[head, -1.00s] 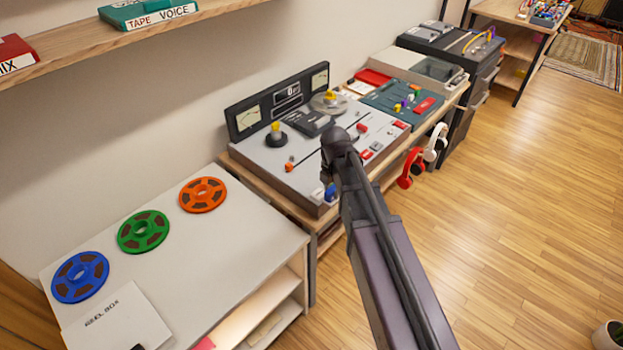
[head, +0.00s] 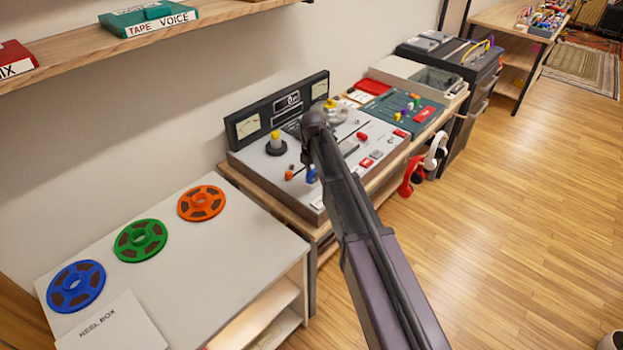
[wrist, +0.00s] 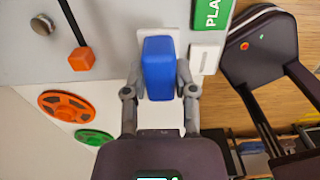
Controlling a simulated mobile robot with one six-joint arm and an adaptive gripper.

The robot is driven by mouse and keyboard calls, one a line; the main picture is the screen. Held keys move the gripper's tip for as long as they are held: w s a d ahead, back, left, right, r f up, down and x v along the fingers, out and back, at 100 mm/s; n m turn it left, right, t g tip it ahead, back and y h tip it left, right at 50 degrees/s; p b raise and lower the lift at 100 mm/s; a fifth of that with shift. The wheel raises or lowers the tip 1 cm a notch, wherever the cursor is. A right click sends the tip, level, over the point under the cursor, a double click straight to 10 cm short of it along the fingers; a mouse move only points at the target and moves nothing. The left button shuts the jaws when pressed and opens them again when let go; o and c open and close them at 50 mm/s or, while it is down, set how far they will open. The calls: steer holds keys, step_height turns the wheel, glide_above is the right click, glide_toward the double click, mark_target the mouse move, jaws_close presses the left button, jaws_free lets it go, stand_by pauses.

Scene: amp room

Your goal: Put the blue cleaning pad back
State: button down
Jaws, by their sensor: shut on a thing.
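The blue cleaning pad (wrist: 159,68) is between the two fingers of my gripper (wrist: 160,82), which is shut on it. In the wrist view the pad is over the pale top of the tape machine, beside a green PLAY key (wrist: 212,13). I cannot tell whether it touches the surface. In the head view a small blue part of the pad (head: 311,174) shows just left of my arm, over the tape machine (head: 290,195). My fingers are mostly hidden behind my arm there.
An orange slider knob (wrist: 81,59) and a metal post (wrist: 42,24) stand near the pad. Blue (head: 76,286), green (head: 140,240) and orange (head: 201,203) reels lie on the white cabinet at left. Headphones (head: 411,172) hang at the machine bench's edge. The floor is open at right.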

mark_target(310, 177)
steer(key=shift+w+a, duration=0.2)
steer(key=shift+w, duration=0.2)
steer(key=shift+w+a+f, duration=0.1)
steer(key=shift+w+a, duration=0.2)
steer(key=shift+w, duration=0.25)
step_height(310, 177, down, 4)
steer(key=b, duration=0.3)
steer(key=shift+r+b, duration=0.25)
steer(key=shift+b, duration=0.1)
steer(key=shift+f, duration=0.15)
steer(key=shift+c, duration=2.1)
jaws_free()
step_height(310, 177, up, 12)
steer(key=p, duration=1.2)
steer(key=shift+r, duration=0.2)
